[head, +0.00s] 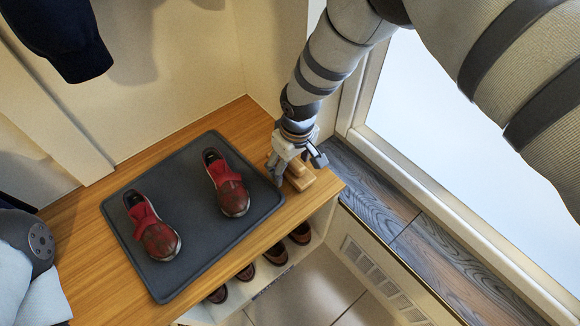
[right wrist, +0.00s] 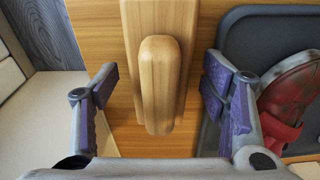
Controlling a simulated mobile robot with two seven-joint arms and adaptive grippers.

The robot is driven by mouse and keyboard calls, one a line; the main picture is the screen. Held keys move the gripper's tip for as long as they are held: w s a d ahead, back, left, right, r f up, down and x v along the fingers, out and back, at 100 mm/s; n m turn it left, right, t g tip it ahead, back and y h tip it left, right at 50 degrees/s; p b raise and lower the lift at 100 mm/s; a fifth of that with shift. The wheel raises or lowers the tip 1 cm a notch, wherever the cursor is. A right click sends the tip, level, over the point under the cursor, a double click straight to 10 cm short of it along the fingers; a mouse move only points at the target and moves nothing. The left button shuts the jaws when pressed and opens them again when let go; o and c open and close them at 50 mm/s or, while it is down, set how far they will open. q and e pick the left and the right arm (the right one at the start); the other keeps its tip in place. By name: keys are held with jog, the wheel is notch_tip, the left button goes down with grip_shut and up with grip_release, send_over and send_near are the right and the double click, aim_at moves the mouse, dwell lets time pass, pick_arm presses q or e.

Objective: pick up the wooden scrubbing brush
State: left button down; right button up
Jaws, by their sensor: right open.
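The wooden scrubbing brush (head: 300,177) lies on the wooden bench top near its right end, beside the dark shoe tray. My right gripper (head: 297,164) is over it and partly hides it. In the right wrist view the brush (right wrist: 158,70) shows a long raised handle on a wider wooden block. The open fingers of my right gripper (right wrist: 160,88) stand on either side of the handle, with a gap on each side. From these views I cannot tell how high the fingers are above the bench. My left gripper is not in view.
The dark tray (head: 190,256) holds two red shoes (head: 154,230) (head: 230,190) left of the brush, close to one finger. The bench top (head: 90,270) ends just right of the brush. Brown shoes (head: 275,253) sit in cubbies below. A window frame (head: 358,90) stands at right.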

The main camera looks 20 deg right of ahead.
jog(key=c, duration=1.3)
jog(key=shift+c, duration=0.2)
